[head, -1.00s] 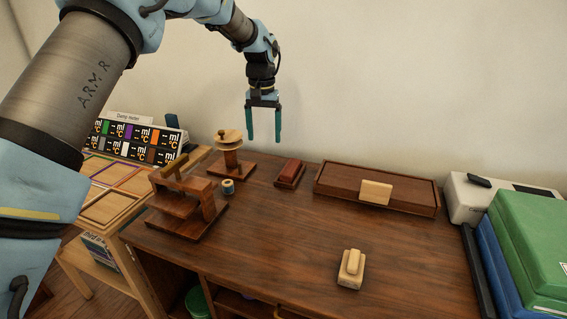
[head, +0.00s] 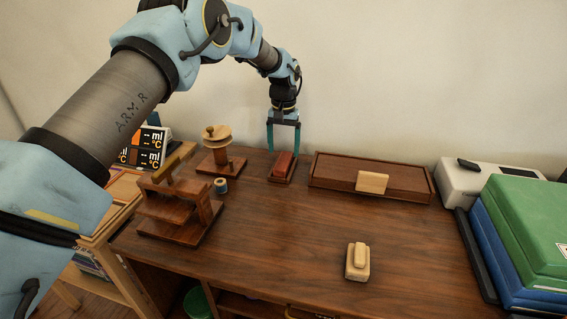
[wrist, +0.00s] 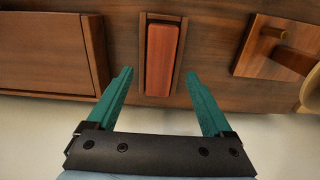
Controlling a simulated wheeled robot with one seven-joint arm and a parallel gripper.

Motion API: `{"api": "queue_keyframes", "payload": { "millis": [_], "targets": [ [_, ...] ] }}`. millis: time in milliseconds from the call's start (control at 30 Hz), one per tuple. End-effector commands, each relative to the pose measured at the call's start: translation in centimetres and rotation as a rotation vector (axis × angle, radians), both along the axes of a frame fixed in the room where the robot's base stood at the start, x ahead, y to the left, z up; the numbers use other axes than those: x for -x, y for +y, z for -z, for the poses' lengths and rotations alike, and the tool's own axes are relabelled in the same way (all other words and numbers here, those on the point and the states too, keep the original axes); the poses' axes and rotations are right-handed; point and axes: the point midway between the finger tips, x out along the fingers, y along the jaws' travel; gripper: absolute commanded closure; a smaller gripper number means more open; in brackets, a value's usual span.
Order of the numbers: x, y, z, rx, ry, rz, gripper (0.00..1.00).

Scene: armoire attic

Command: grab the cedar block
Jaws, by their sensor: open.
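The reddish block (head: 284,165), which I take for the cedar block, lies in a narrow dark wooden holder (head: 279,181) at the back of the desk. In the wrist view the block (wrist: 161,58) lies lengthwise between the holder's raised side walls (wrist: 142,50). My gripper (head: 283,154) is open and points down at the block, with its fingers apart on either side in the head view. In the wrist view the gripper (wrist: 160,75) is empty and its fingertips are spread wider than the holder. I cannot tell how high the fingertips are.
A long wooden box (head: 335,172) with a pale block (head: 372,183) at its front stands to the right. A spool stand (head: 220,155), a blue thread spool (head: 221,186) and a stepped wooden stand (head: 180,210) are left. A pale block (head: 358,262) sits in front. The desk middle is clear.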

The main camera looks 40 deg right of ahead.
Motion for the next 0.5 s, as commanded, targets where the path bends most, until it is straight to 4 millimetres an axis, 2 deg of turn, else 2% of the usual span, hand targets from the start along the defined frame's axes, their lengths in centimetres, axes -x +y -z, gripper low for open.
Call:
{"api": "queue_keyframes", "payload": {
  "millis": [233, 500],
  "targets": [
    [0.1, 0.1, 3.2, -0.003, 0.002, 0.001, 0.15],
    [0.1, 0.0, 3.7, 0.0, 0.0, 0.001, 0.15]
  ]
}}
